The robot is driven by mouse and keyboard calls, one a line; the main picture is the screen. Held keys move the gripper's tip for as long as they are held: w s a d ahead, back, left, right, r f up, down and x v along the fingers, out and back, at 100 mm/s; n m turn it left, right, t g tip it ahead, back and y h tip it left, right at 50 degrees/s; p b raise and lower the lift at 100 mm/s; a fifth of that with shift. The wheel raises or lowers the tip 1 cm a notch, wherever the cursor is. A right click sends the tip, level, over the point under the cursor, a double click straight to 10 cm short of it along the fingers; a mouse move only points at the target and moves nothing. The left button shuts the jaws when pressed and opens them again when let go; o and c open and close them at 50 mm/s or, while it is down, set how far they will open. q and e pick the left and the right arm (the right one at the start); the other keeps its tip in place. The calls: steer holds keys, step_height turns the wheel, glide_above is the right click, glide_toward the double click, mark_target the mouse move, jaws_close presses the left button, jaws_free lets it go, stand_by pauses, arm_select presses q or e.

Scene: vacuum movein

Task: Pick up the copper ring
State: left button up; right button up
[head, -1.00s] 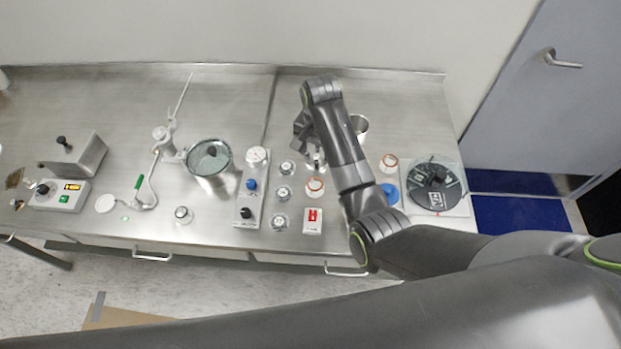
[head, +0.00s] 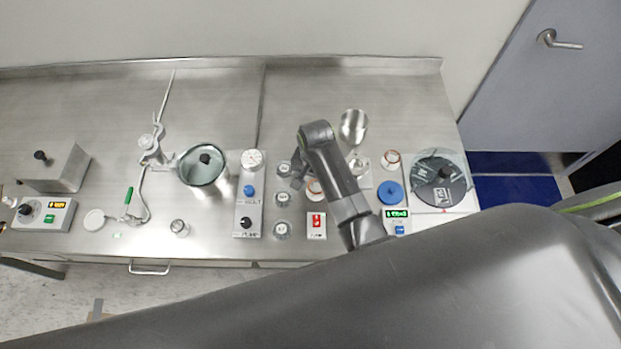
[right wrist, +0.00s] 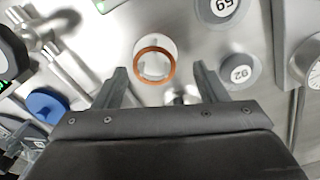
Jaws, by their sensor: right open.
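The copper ring (right wrist: 172,67) lies on a pale round piece on the steel bench, in the upper middle of the right wrist view. In the head view the copper ring (head: 314,197) is partly hidden behind my right arm. My right gripper (right wrist: 158,70) is open and empty, with one finger on each side of the ring in the picture. The ring appears to be beyond the fingertips, and no contact shows. In the head view my right gripper (head: 298,175) is small and partly hidden by its own wrist. My left gripper is not in view.
Numbered weights (right wrist: 238,71) stand close beside the ring. A grey valve panel (head: 248,208) is left of them, and a red switch box (head: 316,226) is nearer the front. A blue disc (head: 390,193), a metal cup (head: 353,124) and a round dark-based plate (head: 440,182) are to the right.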

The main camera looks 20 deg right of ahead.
steer(key=shift+s+d, duration=0.1)
steer(key=shift+s+d+r, duration=0.1)
steer(key=shift+s+r, duration=0.1)
steer(key=shift+s, duration=0.2)
steer(key=shift+w+f, duration=0.2)
steer(key=shift+f, duration=0.05)
steer(key=shift+s, duration=0.1)
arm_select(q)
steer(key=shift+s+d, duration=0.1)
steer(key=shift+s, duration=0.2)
arm_select(e)
steer(key=c, duration=1)
